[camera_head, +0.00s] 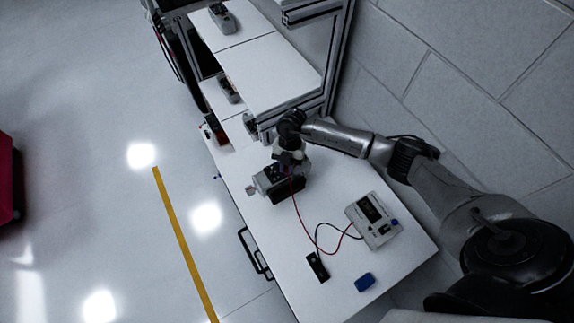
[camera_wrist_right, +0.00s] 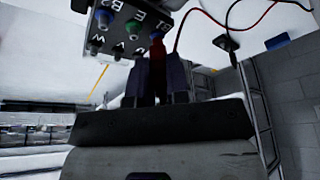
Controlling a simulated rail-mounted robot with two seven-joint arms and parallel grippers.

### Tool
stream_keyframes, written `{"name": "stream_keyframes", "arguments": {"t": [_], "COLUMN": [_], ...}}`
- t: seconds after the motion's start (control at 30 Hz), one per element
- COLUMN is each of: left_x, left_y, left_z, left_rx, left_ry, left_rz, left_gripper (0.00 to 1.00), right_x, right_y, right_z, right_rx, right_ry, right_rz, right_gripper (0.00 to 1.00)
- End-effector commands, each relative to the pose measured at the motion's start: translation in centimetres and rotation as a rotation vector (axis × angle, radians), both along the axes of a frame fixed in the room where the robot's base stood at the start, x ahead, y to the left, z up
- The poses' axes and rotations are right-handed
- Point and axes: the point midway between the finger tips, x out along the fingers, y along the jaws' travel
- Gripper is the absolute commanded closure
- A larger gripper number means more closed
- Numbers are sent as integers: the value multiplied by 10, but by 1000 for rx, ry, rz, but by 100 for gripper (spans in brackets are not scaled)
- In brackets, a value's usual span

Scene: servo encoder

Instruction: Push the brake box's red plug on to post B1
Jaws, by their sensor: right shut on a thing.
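My right gripper (camera_head: 289,172) reaches in from the right, over the servo motor (camera_head: 277,183) on the bench. In the right wrist view the gripper (camera_wrist_right: 158,78) is shut on the red plug (camera_wrist_right: 157,58), which stands between its fingers. The plug's end meets the post marked B1 (camera_wrist_right: 157,35) on the terminal panel (camera_wrist_right: 125,42), lined up with it. I cannot tell how far on it sits. A red lead runs from the plug to the brake box (camera_head: 373,219), a pale box at the bench's right. My left gripper is not in view.
A black lead runs from the brake box to a small black block (camera_head: 317,267). A blue block (camera_head: 365,282) lies nearby. An aluminium frame (camera_head: 335,60) and shelves (camera_head: 265,70) stand behind. Green and blue posts (camera_wrist_right: 104,17) sit beside B1. The front bench is mostly clear.

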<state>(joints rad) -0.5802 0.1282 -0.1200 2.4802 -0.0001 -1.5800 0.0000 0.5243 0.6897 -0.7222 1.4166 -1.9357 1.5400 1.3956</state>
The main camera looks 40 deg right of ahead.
Motion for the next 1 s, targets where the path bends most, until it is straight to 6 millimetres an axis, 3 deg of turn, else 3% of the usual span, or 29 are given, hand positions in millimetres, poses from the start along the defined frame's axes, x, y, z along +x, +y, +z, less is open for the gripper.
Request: {"name": "stream_keyframes", "arguments": {"t": [0.97,1.0], "left_x": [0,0], "left_y": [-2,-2], "left_z": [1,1], "left_rx": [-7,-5], "left_ry": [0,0], "left_rz": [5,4], "left_gripper": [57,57], "right_x": [0,0], "right_y": [0,0], "right_z": [-3,-3], "right_rx": [0,0], "right_ry": [0,0], "right_rz": [0,0], "right_gripper": [100,80]}}
